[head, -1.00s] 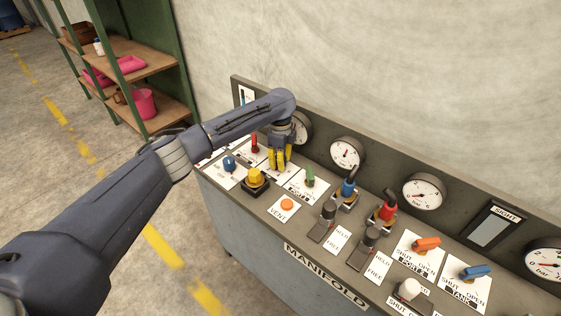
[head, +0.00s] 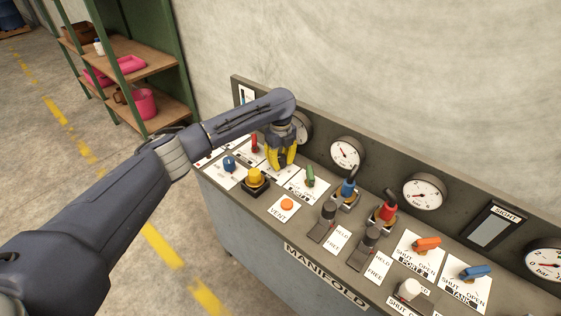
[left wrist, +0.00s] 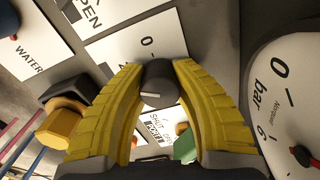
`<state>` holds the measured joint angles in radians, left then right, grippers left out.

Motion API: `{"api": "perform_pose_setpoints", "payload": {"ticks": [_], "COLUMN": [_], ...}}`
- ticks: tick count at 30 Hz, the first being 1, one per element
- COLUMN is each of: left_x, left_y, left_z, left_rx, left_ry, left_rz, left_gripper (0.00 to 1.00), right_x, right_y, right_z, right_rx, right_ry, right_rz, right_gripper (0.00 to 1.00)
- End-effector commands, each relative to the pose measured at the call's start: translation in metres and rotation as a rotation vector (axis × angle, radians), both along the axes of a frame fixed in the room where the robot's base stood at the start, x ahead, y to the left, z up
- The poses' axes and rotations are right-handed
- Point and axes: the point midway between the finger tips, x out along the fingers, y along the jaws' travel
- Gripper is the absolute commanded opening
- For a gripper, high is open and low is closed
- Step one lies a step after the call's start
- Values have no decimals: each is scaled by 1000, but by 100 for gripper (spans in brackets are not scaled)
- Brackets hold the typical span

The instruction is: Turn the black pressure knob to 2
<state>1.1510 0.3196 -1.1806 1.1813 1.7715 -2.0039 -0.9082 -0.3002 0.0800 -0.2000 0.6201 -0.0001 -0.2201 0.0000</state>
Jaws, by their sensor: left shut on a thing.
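The black knob (left wrist: 160,82) stands between the two yellow fingers of my left gripper (left wrist: 159,70) in the left wrist view. The fingers are shut on its sides. A pale pointer line on the knob's top lies roughly along the picture's horizontal. A white plate (left wrist: 130,45) under the knob shows a 0 and a tick; its 2 mark cannot be made out. In the head view, my left gripper (head: 281,162) points down at the panel's back left, and its fingers hide the knob. My right gripper is not in view.
Close by are a green lever (head: 310,176), a red lever (head: 254,143), a yellow knob (head: 256,177) and a blue knob (head: 229,163). A gauge (left wrist: 287,100) stands right beside the gripper. An orange button (head: 287,204) sits nearer the panel's front.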

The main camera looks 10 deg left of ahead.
Motion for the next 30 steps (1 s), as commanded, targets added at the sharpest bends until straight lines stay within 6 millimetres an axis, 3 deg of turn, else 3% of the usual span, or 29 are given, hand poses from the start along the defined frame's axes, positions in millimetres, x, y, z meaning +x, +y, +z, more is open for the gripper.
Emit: {"api": "perform_pose_setpoints", "payload": {"ticks": [13, 14, 21, 30], "left_x": [-2, -2, -1, 0], "left_y": [-3, -3, -2, -1], "left_z": [-1, -1, 0, 1], "left_rx": [-5, -5, -2, -1], "left_ry": [3, 3, 2, 1], "left_rz": [-12, -12, -10, -9], "left_gripper": [0, 30, 58, 59], "right_x": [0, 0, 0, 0], "right_y": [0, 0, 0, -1], "right_z": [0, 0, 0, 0], "right_rx": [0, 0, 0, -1], "right_ry": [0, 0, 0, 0], "right_rz": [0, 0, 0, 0], "right_gripper": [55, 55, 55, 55]}}
